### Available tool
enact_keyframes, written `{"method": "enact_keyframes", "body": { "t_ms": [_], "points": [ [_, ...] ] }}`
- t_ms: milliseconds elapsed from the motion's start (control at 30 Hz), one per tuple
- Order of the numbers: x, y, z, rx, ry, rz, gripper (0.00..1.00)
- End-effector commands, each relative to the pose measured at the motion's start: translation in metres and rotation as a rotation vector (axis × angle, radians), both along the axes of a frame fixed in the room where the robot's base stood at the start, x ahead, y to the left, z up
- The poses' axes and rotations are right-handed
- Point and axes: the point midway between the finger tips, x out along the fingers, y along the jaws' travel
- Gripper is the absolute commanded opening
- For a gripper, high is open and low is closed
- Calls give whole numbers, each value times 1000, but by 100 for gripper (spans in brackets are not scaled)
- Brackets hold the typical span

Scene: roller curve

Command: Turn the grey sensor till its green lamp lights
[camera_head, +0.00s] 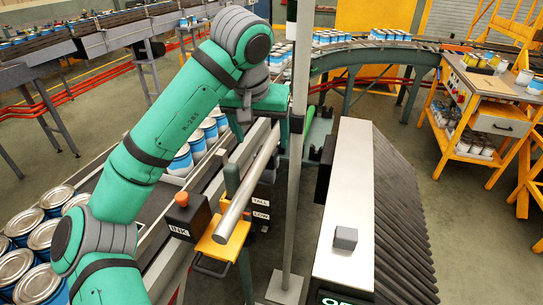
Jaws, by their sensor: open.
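My green arm rises from the lower left, bends at the top and comes down beside the conveyor. My gripper (243,113) is at its end, small and partly hidden by my own wrist, open with nothing seen in it. It is left of a tall grey post (297,125) and above the conveyor's side. I cannot clearly pick out the grey sensor. A small grey block (345,238) sits on the white cabinet, well apart from my gripper, but I cannot tell if it is the sensor. I see no lit green lamp on a sensor.
A steel tube (248,180) slants up from a yellow bracket (226,240), near signs reading INK, TALL and LOW. Blue and white cans (180,160) stand on the conveyor beneath my arm. The white cabinet (345,190) and dark rollers (402,240) are right of the post.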

Motion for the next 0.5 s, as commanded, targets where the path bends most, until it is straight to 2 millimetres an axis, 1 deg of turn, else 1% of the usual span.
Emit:
{"method": "enact_keyframes", "body": {
  "t_ms": [300,500],
  "points": [
    [20,-2,-51,-1,3,1,73],
    [30,-3,-77,-1,1,3,73]
  ]
}}
